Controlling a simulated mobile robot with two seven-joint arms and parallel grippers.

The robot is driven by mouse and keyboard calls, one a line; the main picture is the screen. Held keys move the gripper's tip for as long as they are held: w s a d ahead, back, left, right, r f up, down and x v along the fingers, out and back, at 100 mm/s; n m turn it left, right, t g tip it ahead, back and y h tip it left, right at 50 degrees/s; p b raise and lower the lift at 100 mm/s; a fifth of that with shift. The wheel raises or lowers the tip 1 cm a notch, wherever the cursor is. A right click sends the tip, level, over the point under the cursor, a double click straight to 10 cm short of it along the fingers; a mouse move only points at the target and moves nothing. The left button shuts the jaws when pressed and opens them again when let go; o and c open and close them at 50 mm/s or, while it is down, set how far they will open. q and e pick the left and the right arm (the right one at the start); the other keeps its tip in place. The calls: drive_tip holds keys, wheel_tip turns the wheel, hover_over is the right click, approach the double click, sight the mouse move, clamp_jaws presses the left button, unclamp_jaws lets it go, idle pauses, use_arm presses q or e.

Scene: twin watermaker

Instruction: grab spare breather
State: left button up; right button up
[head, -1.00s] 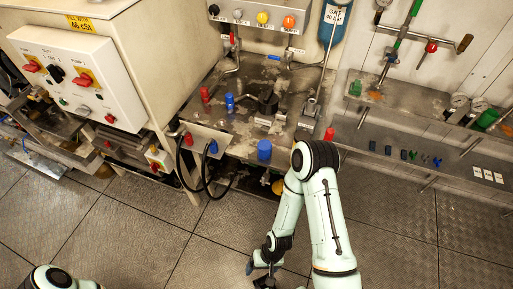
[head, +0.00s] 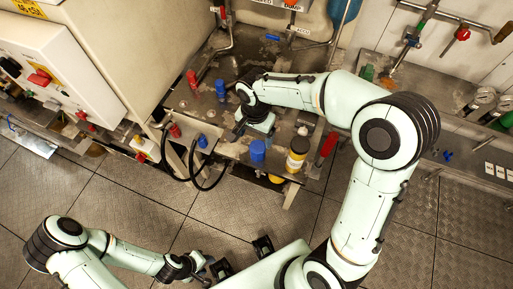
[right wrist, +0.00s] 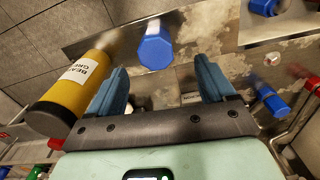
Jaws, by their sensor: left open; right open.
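No part is labelled as the spare breather, so I cannot tell for certain which it is. A blue faceted cap (head: 258,150) stands near the bench's front edge and shows just beyond the fingertips in the right wrist view (right wrist: 155,48). My right gripper (head: 254,131) is over the bench, just behind that cap in the head view. Its blue fingers (right wrist: 160,66) are open, with nothing held between them. My left gripper (head: 210,270) is low in the head view, away from the bench; its fingers are hard to make out.
A red fitting (head: 192,79) and blue fitting (head: 220,89) stand further back. Black hoses (head: 205,180) hang off the bench front. The floor is clear.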

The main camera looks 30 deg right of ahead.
sight(258, 146)
wheel_tip(258, 146, down, 4)
drive_tip(key=shift+r, duration=0.2)
drive_tip(key=shift+s+d+f, duration=0.15)
drive_tip(key=shift+f, duration=1.2)
drive_tip(key=shift+s+d+f, duration=0.1)
drive_tip(key=shift+f, duration=1.2)
drive_tip(key=c, duration=1.1)
